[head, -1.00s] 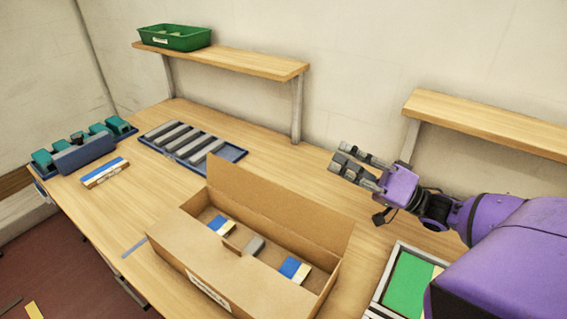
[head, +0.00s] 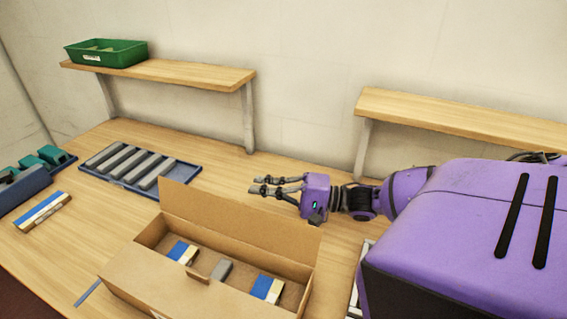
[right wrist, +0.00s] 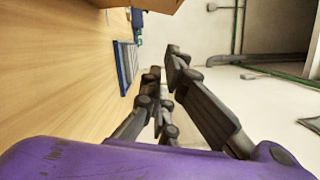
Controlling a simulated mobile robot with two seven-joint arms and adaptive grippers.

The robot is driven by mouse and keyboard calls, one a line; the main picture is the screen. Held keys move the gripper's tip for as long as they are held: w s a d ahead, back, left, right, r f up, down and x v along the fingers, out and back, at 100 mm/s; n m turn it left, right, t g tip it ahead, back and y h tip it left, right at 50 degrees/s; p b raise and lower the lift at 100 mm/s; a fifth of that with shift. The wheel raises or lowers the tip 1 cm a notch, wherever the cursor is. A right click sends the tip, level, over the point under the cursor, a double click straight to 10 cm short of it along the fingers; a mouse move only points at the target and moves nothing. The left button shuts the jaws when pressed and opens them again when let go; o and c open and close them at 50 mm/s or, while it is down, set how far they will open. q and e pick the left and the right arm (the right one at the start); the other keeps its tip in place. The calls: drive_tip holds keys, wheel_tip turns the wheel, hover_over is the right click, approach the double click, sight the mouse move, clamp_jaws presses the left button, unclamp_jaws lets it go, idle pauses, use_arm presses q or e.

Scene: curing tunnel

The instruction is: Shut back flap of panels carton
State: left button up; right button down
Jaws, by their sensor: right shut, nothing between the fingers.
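The panels carton (head: 150,280) is an open brown cardboard box at the front middle of the table. Its back flap (head: 235,222) stands up, leaning slightly backward. Inside lie two blue, white and tan panels (head: 183,252) and a grey block (head: 221,269). My right gripper (head: 256,187) is shut and empty, behind the flap and apart from it, pointing left. Its fingers also show in the right wrist view (right wrist: 162,75). A brown surface at the top edge of that view is cut off; I cannot tell whether it is the carton. My left gripper is not in view.
A blue tray of grey bars (head: 140,166) lies behind the carton to the left. Another blue-and-white piece (head: 42,212) lies on the table at left. Two wall shelves (head: 160,72) overhang the back; the left one holds a green bin (head: 105,54).

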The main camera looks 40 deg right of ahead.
sight(232, 216)
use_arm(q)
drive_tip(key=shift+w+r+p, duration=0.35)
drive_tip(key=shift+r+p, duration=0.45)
use_arm(e)
drive_tip(key=a, duration=0.2)
drive_tip(key=s+a+r, duration=0.1)
drive_tip(key=a, duration=0.1)
drive_tip(key=shift+r, duration=0.1)
